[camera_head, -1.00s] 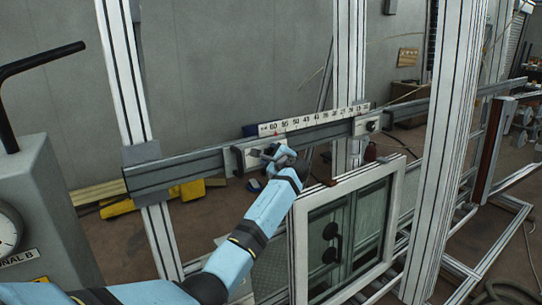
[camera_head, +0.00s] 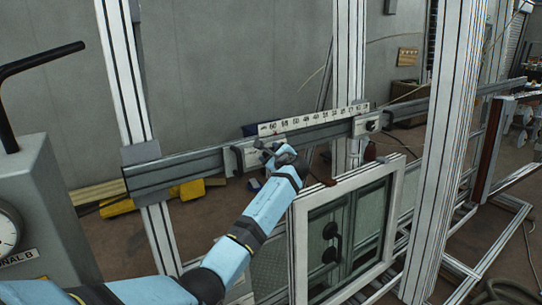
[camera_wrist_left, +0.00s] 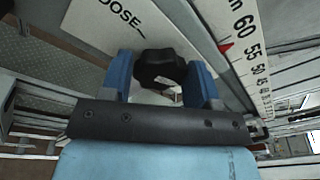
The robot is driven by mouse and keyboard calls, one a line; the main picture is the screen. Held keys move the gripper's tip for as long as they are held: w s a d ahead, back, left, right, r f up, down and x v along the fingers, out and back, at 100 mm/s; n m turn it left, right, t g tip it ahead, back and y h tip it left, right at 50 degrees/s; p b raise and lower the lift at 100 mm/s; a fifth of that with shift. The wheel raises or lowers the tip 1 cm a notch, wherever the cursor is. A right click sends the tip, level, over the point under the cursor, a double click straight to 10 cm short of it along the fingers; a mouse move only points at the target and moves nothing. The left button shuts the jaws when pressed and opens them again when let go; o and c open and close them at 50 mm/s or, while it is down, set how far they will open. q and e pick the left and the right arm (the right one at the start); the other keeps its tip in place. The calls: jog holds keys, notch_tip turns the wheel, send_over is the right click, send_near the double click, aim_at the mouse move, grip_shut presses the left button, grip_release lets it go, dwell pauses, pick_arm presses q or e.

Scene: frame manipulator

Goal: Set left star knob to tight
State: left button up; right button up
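The left star knob (camera_wrist_left: 160,68) is black and lobed, on a pale plate in front of the rail. In the left wrist view it sits between the two blue fingers of my left gripper (camera_wrist_left: 161,76), which appear to touch it on both sides. In the head view my left gripper (camera_head: 278,153) is at the left carriage plate (camera_head: 246,155), and its fingers hide the knob. The plate carries the printed word "LOOSE" (camera_wrist_left: 117,20), partly cut off; no "tight" marking is visible. My right gripper is not in view.
A numbered scale (camera_head: 315,120) runs along the rail (camera_head: 180,172); a red pointer (camera_wrist_left: 225,47) is near 55–60. A second carriage (camera_head: 367,124) with a dark knob sits farther right. A white-framed window (camera_head: 346,235) stands close to the right of my left arm.

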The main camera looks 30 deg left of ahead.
pick_arm(q)
jog(key=o, duration=0.3)
jog(key=shift+o, duration=0.2)
jog(key=shift+d, duration=0.15)
jog(key=b+v, duration=0.3)
jog(key=v, duration=1)
jog(key=shift+s+d, duration=0.15)
jog(key=shift+d, duration=0.1)
